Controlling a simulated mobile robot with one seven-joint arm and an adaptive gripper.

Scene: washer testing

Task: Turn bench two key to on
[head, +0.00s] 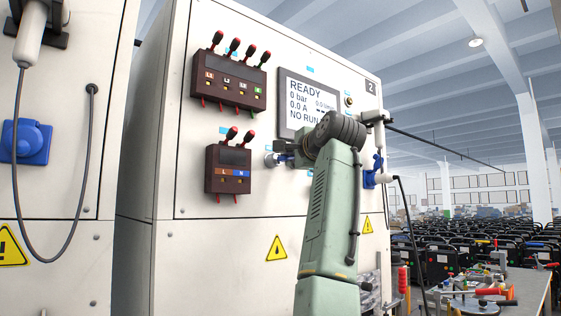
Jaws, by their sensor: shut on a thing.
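The bench two cabinet (165,200) is a large white panel with a "2" plate at its upper right. Its screen (299,95) reads READY, 0 bar, 0.0 A and NO RUN. My gripper (279,159) is at the panel below the screen, just right of the lower dark terminal block. It is shut on the key at a small round key switch (269,160). My gripper and wrist hide most of the key, so I cannot tell its turn position.
A cluttered workbench (530,290) is at the lower right.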

